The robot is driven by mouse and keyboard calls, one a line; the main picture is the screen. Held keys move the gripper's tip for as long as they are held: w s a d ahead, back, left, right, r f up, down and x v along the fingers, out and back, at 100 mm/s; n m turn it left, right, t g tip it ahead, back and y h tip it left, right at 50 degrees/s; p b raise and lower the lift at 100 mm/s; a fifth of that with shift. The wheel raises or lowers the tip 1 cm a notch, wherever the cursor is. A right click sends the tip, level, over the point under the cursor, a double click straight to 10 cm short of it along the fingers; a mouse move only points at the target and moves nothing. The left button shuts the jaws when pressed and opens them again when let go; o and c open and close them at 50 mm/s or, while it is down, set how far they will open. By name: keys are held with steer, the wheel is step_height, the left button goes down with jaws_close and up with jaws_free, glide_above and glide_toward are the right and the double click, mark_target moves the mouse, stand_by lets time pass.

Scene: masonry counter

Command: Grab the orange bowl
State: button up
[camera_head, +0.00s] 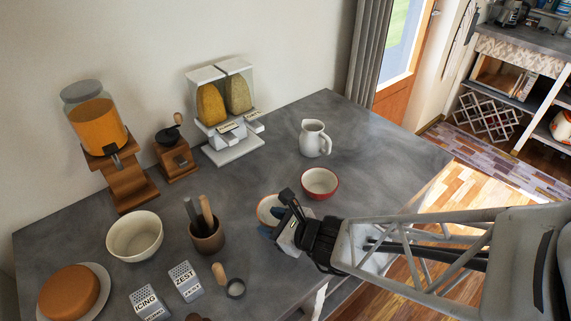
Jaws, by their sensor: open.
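A bowl with an orange-brown rim and pale inside (265,207) sits on the grey counter, right of centre; I take it as the orange bowl. My gripper (276,215) is over its right side and hides part of it. The jaws are open, and I cannot tell whether a finger touches the rim. A second bowl, white inside with a red rim (319,182), stands just behind and to the right, apart from my gripper.
A white jug (313,139) stands behind the bowls. Dispensers (222,105) line the wall. The counter's right side is clear.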

stand_by(0.6)
jaws_close()
